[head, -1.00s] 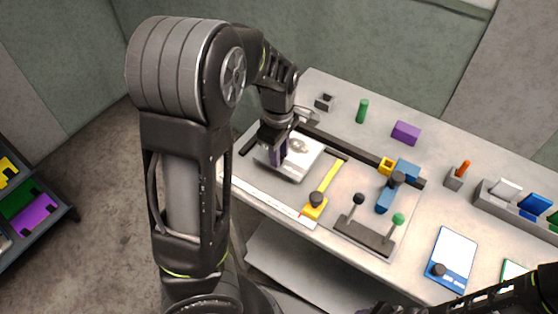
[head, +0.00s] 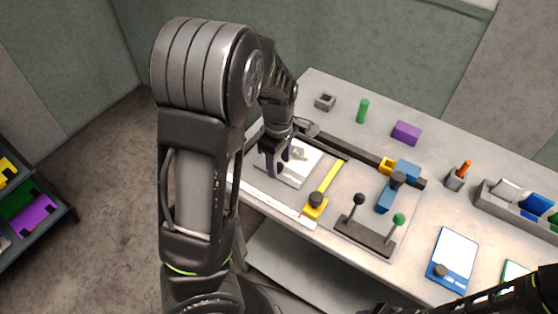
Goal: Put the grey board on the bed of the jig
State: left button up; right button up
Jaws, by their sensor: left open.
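A pale grey board (head: 299,172) lies flat on the jig's bed (head: 262,186), between the black rear rail and the yellow strip. A lighter raised shape shows on its top, too small to make out. My left gripper (head: 277,165) is open, with its purple-grey fingers pointing down at the board's left part. The gripper hides part of the board, and I cannot tell whether the fingertips touch it. Of my right arm only dark links show at the bottom right; its gripper is not in view.
The yellow strip (head: 326,188) with a black knob lies right of the board. The black rail (head: 345,151) runs behind. A blue clamp (head: 386,196) and a lever block (head: 365,237) stand farther right. A purple block (head: 407,133) and green peg (head: 363,111) stand behind.

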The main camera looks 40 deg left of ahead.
pick_arm(q)
notch_tip(320, 180, up, 12)
jog(key=p, duration=0.1)
dwell(0.5)
